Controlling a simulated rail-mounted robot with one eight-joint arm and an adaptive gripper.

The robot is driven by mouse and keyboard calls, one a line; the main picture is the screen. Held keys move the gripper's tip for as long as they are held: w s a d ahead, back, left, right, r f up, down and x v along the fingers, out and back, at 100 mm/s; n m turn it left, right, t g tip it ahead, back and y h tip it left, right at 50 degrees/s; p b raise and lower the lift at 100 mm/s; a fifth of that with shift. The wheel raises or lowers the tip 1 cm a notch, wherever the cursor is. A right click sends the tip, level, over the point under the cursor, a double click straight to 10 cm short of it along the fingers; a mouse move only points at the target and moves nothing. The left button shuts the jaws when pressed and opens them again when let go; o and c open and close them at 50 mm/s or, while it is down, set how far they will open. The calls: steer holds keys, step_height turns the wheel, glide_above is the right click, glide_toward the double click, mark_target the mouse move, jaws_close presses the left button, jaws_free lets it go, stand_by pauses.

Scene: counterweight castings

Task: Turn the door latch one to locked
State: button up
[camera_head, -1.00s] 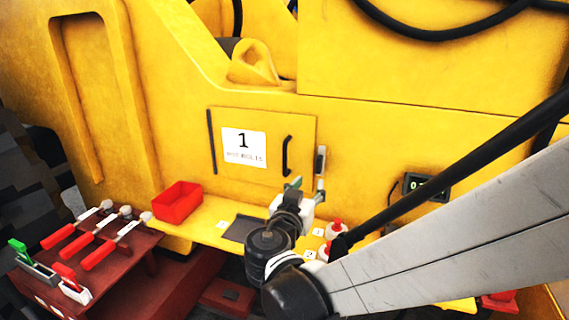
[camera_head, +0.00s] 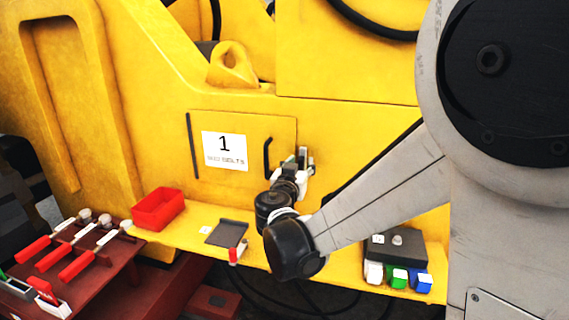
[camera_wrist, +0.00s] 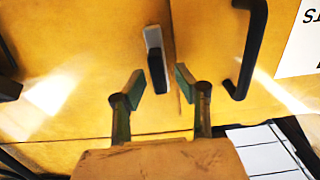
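The door latch (camera_wrist: 155,58) is a grey plate with a black lever, lying upright in the wrist view beside the door's edge. In the head view it is mostly hidden behind my gripper (camera_head: 300,160). The yellow door (camera_head: 265,122) is flat against the panel, with a white "1" label (camera_head: 224,150) and a black handle (camera_head: 267,157). In the wrist view, where the label is upside down, my gripper (camera_wrist: 159,84) is open and empty. Its fingertips lie either side of the lever's lower end in the picture; whether they touch it, I cannot tell.
The black handle (camera_wrist: 250,50) is close to the right finger in the wrist view. Below the door, a yellow ledge holds a red bin (camera_head: 158,209), a dark tray (camera_head: 227,233) and white, green and blue blocks (camera_head: 397,278). Red-handled tools (camera_head: 78,262) lie on the left bench.

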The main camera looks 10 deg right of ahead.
steer(key=shift+w+d, duration=0.2)
steer(key=shift+w, duration=0.1)
jaws_close()
